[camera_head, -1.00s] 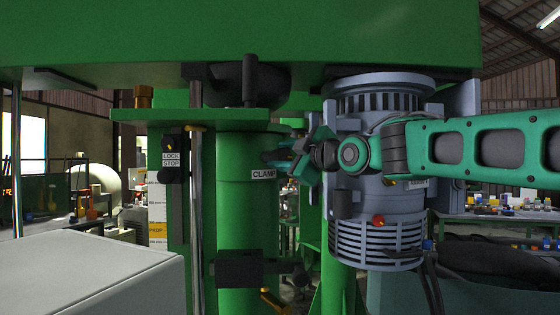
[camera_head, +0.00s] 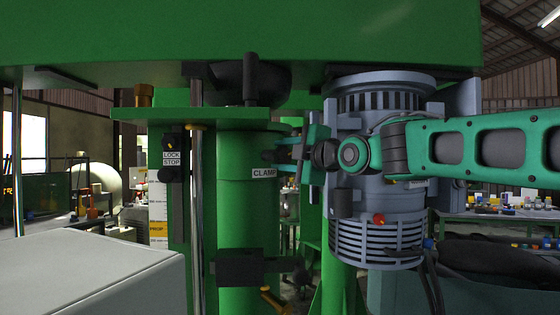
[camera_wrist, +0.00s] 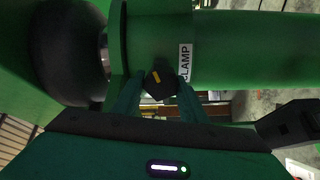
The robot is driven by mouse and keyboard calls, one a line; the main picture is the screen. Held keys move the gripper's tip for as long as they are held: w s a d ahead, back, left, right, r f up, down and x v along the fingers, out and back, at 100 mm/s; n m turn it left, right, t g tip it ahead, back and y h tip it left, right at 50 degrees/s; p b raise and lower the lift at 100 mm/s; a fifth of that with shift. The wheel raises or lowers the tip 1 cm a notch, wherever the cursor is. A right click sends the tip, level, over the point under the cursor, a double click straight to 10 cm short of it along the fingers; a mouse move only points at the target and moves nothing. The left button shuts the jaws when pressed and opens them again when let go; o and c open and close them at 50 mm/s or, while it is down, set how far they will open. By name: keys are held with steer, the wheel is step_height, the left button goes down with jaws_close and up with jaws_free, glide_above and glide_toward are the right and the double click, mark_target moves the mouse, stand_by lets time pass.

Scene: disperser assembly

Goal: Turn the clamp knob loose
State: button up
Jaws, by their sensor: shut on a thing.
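The clamp knob is a small black knob (camera_wrist: 161,82) with a yellow mark, on the green column (camera_head: 247,205) beside the white CLAMP label (camera_head: 264,173). The label also shows in the wrist view (camera_wrist: 185,62). My gripper (camera_head: 280,155) reaches the knob from the right, and its green fingers (camera_wrist: 160,100) are shut on it from both sides. In the head view the knob is mostly hidden by the fingers. The yellow mark lies at a slant in the wrist view.
A grey motor (camera_head: 378,200) stands right behind my arm. A green flange plate (camera_head: 200,116) and a black handle (camera_head: 250,80) are above the knob. A black clamp block (camera_head: 240,267) sits lower on the column. A light grey box (camera_head: 90,280) fills the lower left.

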steer(key=shift+w+f, duration=0.1)
steer(key=shift+f, duration=0.25)
steer(key=o, duration=1.1)
steer(key=shift+d, duration=0.1)
steer(key=shift+c, duration=0.2)
steer(key=shift+r, duration=0.2)
steer(key=v, duration=1)
steer(key=shift+s+d, duration=0.2)
steer(key=shift+s, duration=0.1)
